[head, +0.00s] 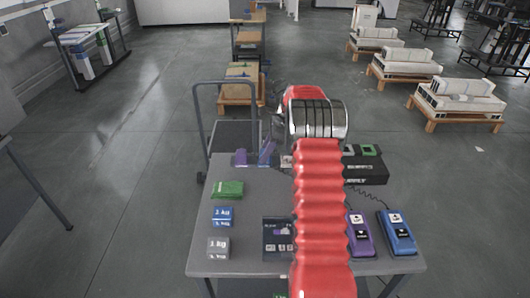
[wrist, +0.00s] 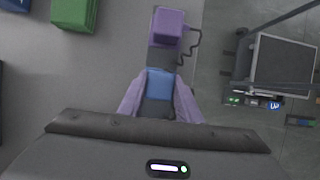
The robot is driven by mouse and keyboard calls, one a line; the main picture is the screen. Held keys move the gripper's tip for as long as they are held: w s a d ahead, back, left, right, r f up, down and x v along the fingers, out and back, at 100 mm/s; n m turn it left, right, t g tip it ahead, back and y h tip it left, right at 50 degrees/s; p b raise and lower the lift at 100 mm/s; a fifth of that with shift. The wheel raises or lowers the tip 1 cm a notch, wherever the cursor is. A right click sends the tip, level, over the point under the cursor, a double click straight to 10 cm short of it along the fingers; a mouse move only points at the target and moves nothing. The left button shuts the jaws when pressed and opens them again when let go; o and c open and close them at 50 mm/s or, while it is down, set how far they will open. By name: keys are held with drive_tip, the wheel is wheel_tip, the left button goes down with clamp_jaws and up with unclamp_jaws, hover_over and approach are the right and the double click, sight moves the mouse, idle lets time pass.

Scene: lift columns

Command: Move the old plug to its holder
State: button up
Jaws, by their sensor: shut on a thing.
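My gripper (wrist: 160,105) is shut on a blue block-shaped piece with a dark lower part, which I take for a plug (wrist: 160,84). The pale purple fingers press on its two sides. Just beyond it in the wrist view is a purple block (wrist: 168,27) with a dark part below and a thin dark cable beside it. In the head view a purple piece (head: 240,157) stands at the table's far edge, left of my gripper (head: 267,153). My red arm hides much of the table's middle. I cannot tell which piece is the holder, nor whether the held plug touches anything.
A cart (head: 226,125) stands behind.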

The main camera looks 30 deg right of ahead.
drive_tip(key=o, duration=1.2)
drive_tip(key=shift+c, duration=0.2)
drive_tip(key=shift+o, duration=0.2)
drive_tip(key=shift+o, duration=0.7)
drive_tip(key=shift+r, duration=0.1)
drive_tip(key=shift+r, duration=3.45)
